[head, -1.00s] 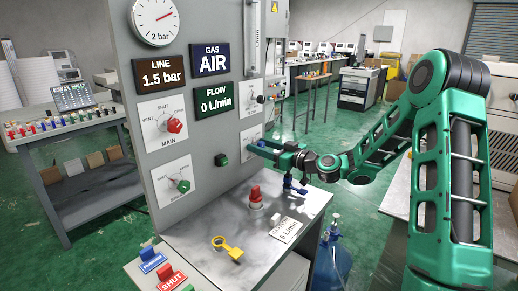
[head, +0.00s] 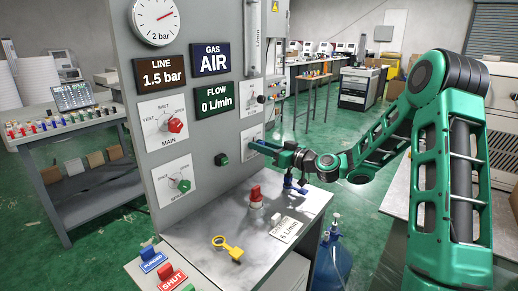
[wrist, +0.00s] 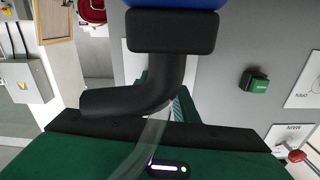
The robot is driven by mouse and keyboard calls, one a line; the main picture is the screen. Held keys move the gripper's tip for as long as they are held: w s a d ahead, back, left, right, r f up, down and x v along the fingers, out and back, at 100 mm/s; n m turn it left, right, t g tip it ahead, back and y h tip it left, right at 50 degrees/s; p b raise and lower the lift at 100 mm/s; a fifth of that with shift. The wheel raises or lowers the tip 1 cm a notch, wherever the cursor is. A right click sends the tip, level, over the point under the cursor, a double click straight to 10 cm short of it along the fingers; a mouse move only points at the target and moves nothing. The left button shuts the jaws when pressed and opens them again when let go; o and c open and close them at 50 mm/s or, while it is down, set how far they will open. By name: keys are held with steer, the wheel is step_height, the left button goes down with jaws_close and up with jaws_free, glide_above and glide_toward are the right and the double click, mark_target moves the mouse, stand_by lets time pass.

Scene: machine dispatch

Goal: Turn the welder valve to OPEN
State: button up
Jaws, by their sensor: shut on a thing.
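My gripper (head: 257,147) reaches to a white dial plate (head: 250,136) on the right part of the grey panel (head: 222,130). Its jaws are shut at that plate, on what seems to be the welder valve's handle. The fingers cover the handle, and I cannot read the plate's name or the valve's position. In the wrist view a black bent part and a blue edge block the middle. The MAIN dial's red knob (head: 175,125) and the lower dial's green knob (head: 184,185) stand left of my gripper.
A green button (head: 221,159) sits on the panel left of my gripper. Below are a bench top with a red knob (head: 255,192), a yellow tag (head: 229,248) and a 6 L/min plate (head: 286,230). A blue bottle (head: 332,265) stands beside the bench.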

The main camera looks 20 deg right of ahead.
steer(key=m, duration=0.6)
steer(key=shift+d+f, duration=0.15)
steer(key=shift+d, duration=0.05)
stand_by(0.5)
steer(key=o, duration=1.1)
steer(key=shift+c, duration=0.2)
steer(key=v, duration=1)
steer(key=shift+s+d, duration=0.2)
steer(key=shift+s, duration=0.05)
